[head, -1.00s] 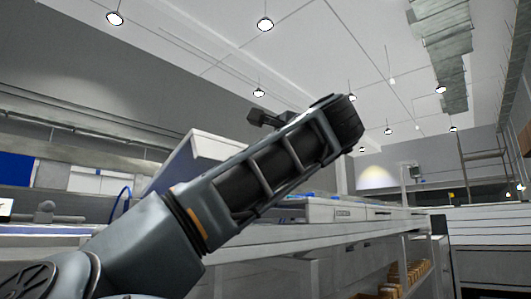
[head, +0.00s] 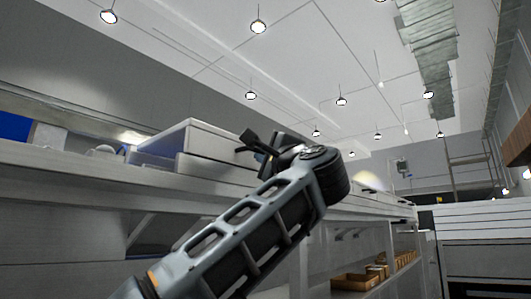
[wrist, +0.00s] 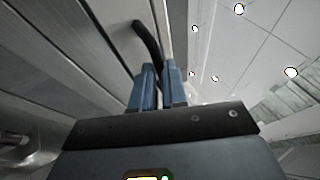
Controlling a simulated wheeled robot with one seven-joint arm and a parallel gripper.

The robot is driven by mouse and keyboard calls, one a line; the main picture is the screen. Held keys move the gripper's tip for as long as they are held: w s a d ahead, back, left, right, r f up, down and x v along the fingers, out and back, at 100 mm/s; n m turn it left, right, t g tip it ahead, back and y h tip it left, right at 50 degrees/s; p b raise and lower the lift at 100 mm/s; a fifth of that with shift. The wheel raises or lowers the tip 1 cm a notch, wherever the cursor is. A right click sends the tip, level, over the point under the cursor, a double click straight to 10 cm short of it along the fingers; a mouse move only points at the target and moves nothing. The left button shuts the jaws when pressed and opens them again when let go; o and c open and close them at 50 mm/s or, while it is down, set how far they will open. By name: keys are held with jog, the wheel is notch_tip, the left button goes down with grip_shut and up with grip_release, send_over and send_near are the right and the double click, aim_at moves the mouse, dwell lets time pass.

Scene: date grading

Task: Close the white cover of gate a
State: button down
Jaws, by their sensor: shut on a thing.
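A white box-shaped housing (head: 210,145), which looks like the gate with its cover, stands on the long bench in the head view. Its upper white part slopes down to the left; I cannot tell how far the cover is open, and no letter is readable. My gripper (head: 247,145) is at the right end of this housing, partly hidden by my own arm. In the wrist view my gripper (wrist: 158,75) has its blue fingers close together on a dark curved handle (wrist: 149,40). The handle runs up and left from the fingers, beside a pale edge. Whether it joins the cover is unclear.
The long grey bench (head: 90,178) runs from left to far right, with a shelf below holding brown boxes (head: 355,281). A white slatted unit (head: 484,222) stands at the right. Open air lies above the bench, under hanging lamps.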

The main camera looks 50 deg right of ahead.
jog(key=shift+w+f, duration=0.2)
jog(key=shift+f, duration=0.35)
jog(key=shift+d+f, duration=0.1)
jog(key=shift+f, duration=0.05)
jog(key=c, duration=1.2)
grip_release()
jog(key=shift+o, duration=0.2)
jog(key=shift+r, duration=0.2)
jog(key=shift+s, duration=0.1)
jog(key=v, duration=0.7)
jog(key=shift+s+a+p, duration=0.25)
jog(key=shift+s+p, duration=0.05)
jog(key=shift+p, duration=0.1)
